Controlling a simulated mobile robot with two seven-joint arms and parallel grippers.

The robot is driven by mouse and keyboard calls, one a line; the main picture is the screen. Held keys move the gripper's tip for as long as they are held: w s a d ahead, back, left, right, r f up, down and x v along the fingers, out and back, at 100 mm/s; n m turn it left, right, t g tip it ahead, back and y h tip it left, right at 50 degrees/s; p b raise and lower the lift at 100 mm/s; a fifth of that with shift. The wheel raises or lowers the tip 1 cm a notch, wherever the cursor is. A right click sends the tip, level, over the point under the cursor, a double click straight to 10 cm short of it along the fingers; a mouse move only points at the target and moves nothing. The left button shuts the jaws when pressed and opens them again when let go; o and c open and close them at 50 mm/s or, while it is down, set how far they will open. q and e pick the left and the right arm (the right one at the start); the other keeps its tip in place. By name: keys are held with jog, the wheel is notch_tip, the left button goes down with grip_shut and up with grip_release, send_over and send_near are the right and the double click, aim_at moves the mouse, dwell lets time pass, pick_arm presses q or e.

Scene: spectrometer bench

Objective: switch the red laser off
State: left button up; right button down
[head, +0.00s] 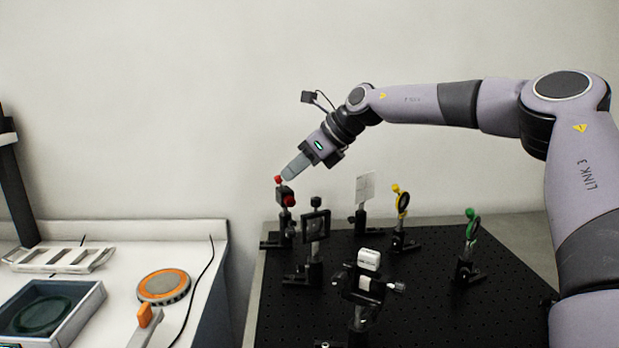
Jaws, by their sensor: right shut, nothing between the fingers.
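The red laser (286,197) is a small dark block with a red round front, on a black post at the far left of the black breadboard. A small red ball (278,179) sits just above it, at its upper left. My right gripper (286,178) is shut and empty, pointing down and left. Its tip is right beside the red ball; I cannot tell whether they touch. Whether the laser is on cannot be seen. My left gripper is not in view.
A framed optic (316,225), a white card (365,188), a yellow-marked mount (402,205), a green-marked mount (471,228) and a white-topped mount (369,260) stand on the breadboard (430,300). A white bench at left holds a tray (95,300) and an orange-topped disc (164,286).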

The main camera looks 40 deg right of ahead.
jog(key=shift+r, duration=0.1)
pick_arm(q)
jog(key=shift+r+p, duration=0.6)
pick_arm(e)
jog(key=shift+r, duration=0.75)
jog(key=shift+d, duration=0.1)
jog(key=shift+s+d+r, duration=0.15)
jog(key=shift+s, duration=0.15)
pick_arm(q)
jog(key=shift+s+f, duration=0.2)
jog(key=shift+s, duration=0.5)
pick_arm(e)
jog(key=s+d+r, duration=0.1)
jog(key=s+r, duration=0.7)
jog(key=r, duration=0.1)
jog(key=shift+r, duration=0.2)
